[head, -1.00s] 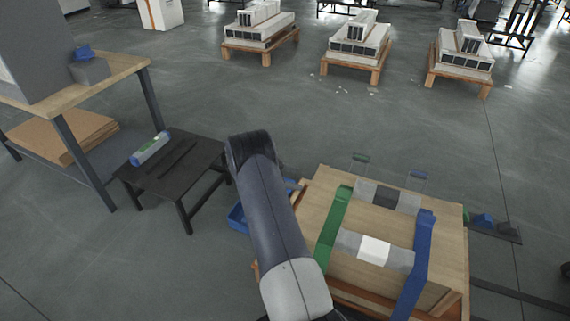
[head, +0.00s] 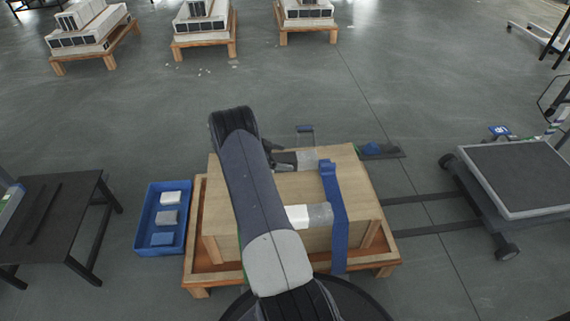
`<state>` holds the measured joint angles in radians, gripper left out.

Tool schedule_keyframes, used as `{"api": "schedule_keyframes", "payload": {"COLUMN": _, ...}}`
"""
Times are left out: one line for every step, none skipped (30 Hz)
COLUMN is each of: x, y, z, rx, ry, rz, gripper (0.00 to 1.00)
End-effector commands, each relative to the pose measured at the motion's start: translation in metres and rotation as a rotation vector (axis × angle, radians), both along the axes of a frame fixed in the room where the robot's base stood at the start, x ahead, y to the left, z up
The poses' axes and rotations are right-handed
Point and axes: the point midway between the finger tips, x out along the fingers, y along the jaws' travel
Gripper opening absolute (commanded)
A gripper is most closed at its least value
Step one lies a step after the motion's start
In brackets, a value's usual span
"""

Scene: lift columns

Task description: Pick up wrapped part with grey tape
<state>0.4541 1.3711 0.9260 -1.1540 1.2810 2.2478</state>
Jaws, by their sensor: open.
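A wooden crate (head: 350,175) on a wooden pallet stands in front of me. Across its top lie two wrapped parts: a far one with a dark middle and a grey end (head: 307,159), and a near one with a white middle and a grey end (head: 320,214). A blue strap (head: 335,210) runs over the crate at their right ends. My arm covers their left ends and nearly all of the green strap. My gripper (head: 276,149) shows only in part beside the arm, near the far part. It is open; I cannot tell whether it touches the part.
A blue bin (head: 144,218) left of the pallet holds a white, a grey and a blue block. A black table (head: 75,205) is at far left. A grey-topped cart (head: 520,175) stands at right.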

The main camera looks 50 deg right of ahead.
Motion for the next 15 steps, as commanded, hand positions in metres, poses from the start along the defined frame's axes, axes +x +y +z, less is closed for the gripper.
{"api": "schedule_keyframes", "payload": {"x": 0.0000, "y": -0.0004, "z": -0.0001, "rx": 0.000, "ry": 0.000, "rz": 0.001, "gripper": 0.88}}
{"api": "schedule_keyframes", "payload": {"x": 0.0002, "y": -0.0003, "z": 0.0002, "rx": 0.000, "ry": 0.000, "rz": 0.001, "gripper": 0.88}}
{"api": "schedule_keyframes", "payload": {"x": 0.0002, "y": -0.0002, "z": 0.0004, "rx": 0.000, "ry": 0.000, "rz": 0.001, "gripper": 0.88}}
{"api": "schedule_keyframes", "payload": {"x": 0.0001, "y": -0.0002, "z": 0.0004, "rx": 0.000, "ry": 0.000, "rz": 0.001, "gripper": 0.88}}
{"api": "schedule_keyframes", "payload": {"x": 0.0003, "y": -0.0002, "z": 0.0004, "rx": 0.000, "ry": 0.000, "rz": 0.001, "gripper": 0.88}}
{"api": "schedule_keyframes", "payload": {"x": 0.0002, "y": -0.0001, "z": 0.0004, "rx": 0.000, "ry": 0.000, "rz": 0.001, "gripper": 0.85}}
{"api": "schedule_keyframes", "payload": {"x": 0.0002, "y": -0.0002, "z": 0.0005, "rx": 0.000, "ry": 0.000, "rz": 0.001, "gripper": 0.83}}
{"api": "schedule_keyframes", "payload": {"x": 0.0001, "y": -0.0002, "z": 0.0005, "rx": 0.000, "ry": 0.000, "rz": 0.001, "gripper": 0.81}}
{"api": "schedule_keyframes", "payload": {"x": 0.0002, "y": -0.0001, "z": 0.0006, "rx": 0.000, "ry": 0.000, "rz": 0.001, "gripper": 0.77}}
{"api": "schedule_keyframes", "payload": {"x": 0.0002, "y": -0.0001, "z": 0.0006, "rx": 0.000, "ry": 0.000, "rz": 0.001, "gripper": 0.75}}
{"api": "schedule_keyframes", "payload": {"x": 0.0002, "y": -0.0001, "z": 0.0006, "rx": 0.000, "ry": 0.000, "rz": 0.001, "gripper": 0.72}}
{"api": "schedule_keyframes", "payload": {"x": 0.0003, "y": -0.0001, "z": 0.0006, "rx": 0.000, "ry": 0.000, "rz": 0.001, "gripper": 0.69}}
{"api": "schedule_keyframes", "payload": {"x": 0.0002, "y": -0.0001, "z": 0.0006, "rx": 0.000, "ry": 0.000, "rz": 0.001, "gripper": 0.67}}
{"api": "schedule_keyframes", "payload": {"x": 0.0003, "y": -0.0001, "z": 0.0006, "rx": 0.000, "ry": 0.000, "rz": 0.001, "gripper": 0.64}}
{"api": "schedule_keyframes", "payload": {"x": 0.0003, "y": -0.0001, "z": 0.0006, "rx": 0.000, "ry": 0.000, "rz": 0.001, "gripper": 0.61}}
